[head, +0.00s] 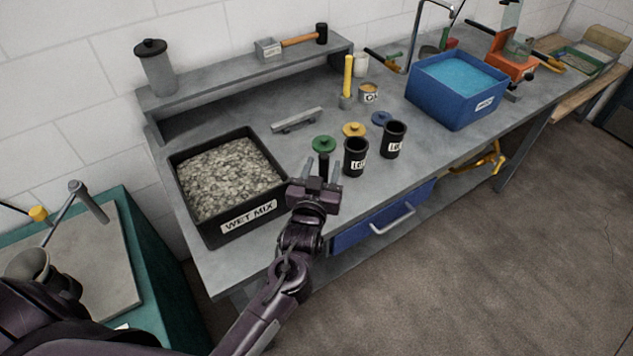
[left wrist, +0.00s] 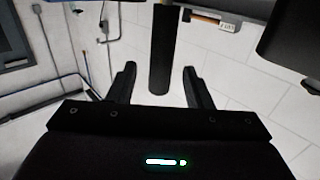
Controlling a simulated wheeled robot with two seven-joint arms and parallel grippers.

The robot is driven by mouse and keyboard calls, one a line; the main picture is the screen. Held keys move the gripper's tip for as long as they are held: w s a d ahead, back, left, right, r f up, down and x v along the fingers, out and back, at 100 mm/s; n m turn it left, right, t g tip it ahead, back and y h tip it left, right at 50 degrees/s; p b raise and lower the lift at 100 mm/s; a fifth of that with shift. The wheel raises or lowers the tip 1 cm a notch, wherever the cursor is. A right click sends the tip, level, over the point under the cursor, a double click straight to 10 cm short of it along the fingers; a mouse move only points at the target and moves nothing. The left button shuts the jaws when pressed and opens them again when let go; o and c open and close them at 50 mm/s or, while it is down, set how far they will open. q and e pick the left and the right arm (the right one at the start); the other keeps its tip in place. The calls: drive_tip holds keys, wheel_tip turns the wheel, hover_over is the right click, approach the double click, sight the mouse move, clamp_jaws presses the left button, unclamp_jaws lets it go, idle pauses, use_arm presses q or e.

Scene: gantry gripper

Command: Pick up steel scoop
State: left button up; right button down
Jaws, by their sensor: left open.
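A small grey metal box-shaped tool (head: 268,49) with a wooden handle and black end lies on the raised shelf at the back of the bench. It looks like the steel scoop, but I cannot tell for sure. My left gripper (head: 322,172) is open over the front of the bench, well in front of the shelf. A green-topped item (head: 323,144) with a dark shaft shows just beyond its fingers. In the left wrist view, a dark upright cylinder (left wrist: 163,48) appears between the open fingertips (left wrist: 160,78); I see no contact.
A black WET MIX tub (head: 248,209) stands left of the gripper, and two black labelled cups (head: 356,157) (head: 392,140) stand to the right. A grey bar (head: 297,120) lies behind. A blue water tub (head: 455,88) is further right.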

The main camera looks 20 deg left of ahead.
use_arm(q)
drive_tip(key=shift+w+a, duration=0.15)
drive_tip(key=shift+w, duration=1)
drive_tip(key=shift+s, duration=0.1)
drive_tip(key=c, duration=0.9)
drive_tip(key=shift+c, duration=0.4)
drive_tip(key=shift+r, duration=0.15)
